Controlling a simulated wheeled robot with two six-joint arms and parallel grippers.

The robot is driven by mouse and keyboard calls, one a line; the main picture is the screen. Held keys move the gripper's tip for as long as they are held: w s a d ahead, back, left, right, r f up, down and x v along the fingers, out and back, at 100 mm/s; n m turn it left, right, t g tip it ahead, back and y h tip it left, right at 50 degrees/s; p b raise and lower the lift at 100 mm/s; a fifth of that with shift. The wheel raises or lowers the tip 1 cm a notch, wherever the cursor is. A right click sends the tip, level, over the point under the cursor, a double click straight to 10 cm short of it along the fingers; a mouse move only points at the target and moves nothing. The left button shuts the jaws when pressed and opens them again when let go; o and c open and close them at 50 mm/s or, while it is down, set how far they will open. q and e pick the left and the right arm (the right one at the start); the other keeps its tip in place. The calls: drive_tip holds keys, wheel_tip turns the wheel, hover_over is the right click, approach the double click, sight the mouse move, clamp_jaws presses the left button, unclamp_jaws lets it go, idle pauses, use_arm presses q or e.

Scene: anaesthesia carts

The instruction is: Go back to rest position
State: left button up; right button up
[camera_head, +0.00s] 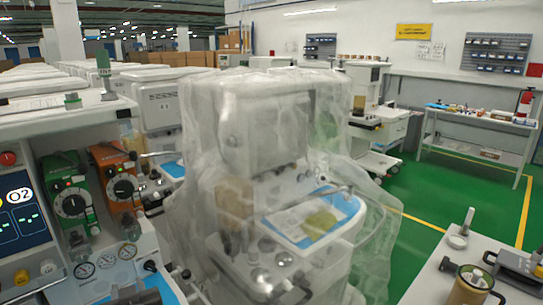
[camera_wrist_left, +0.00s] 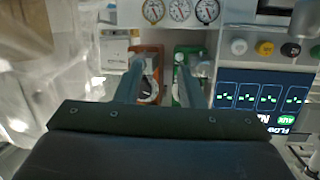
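My left gripper (camera_wrist_left: 160,72) shows in the left wrist view with its two fingers apart and nothing between them. Its fingers point toward the front of an anaesthesia cart, which appears upside down there. An orange vaporizer (camera_wrist_left: 147,62) and a green vaporizer (camera_wrist_left: 187,68) are behind the fingers; I cannot tell whether the fingers touch them. In the head view, the green vaporizer (camera_head: 69,198) and orange vaporizer (camera_head: 118,182) stand side by side on the left cart. A dark part at the bottom edge there may be my left gripper. My right gripper is not seen.
The monitor (camera_head: 20,215) is left of the vaporizers, with gauges (camera_head: 106,260) below. A plastic-covered cart (camera_head: 262,130) stands close in the middle. A worktop (camera_head: 425,285) with small items is at the lower right. Green floor (camera_head: 440,200) is open toward the back table (camera_head: 475,118).

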use_arm(q)
drive_tip(key=s+d+f+m+g+h, duration=0.1)
drive_tip(key=s+f+m+g+h, duration=0.15)
drive_tip(key=s+f, duration=0.55)
drive_tip(key=s+d+f+m+g+h, duration=0.1)
drive_tip(key=s+f+m+g+h, duration=0.3)
drive_tip(key=s, duration=0.7)
drive_tip(key=s+d+f+n+g+h, duration=0.1)
drive_tip(key=s+f+g, duration=0.1)
drive_tip(key=s+f, duration=0.65)
wheel_tip(320, 180, down, 22)
drive_tip(key=s+a+g, duration=0.1)
drive_tip(key=s+a, duration=0.1)
drive_tip(key=s+d+f+g, duration=0.1)
drive_tip(key=s+f, duration=1.3)
drive_tip(key=f, duration=0.1)
drive_tip(key=shift+s+d+f+h, duration=0.25)
drive_tip(key=shift+s+f+h, duration=0.05)
drive_tip(key=shift+f+h, duration=0.05)
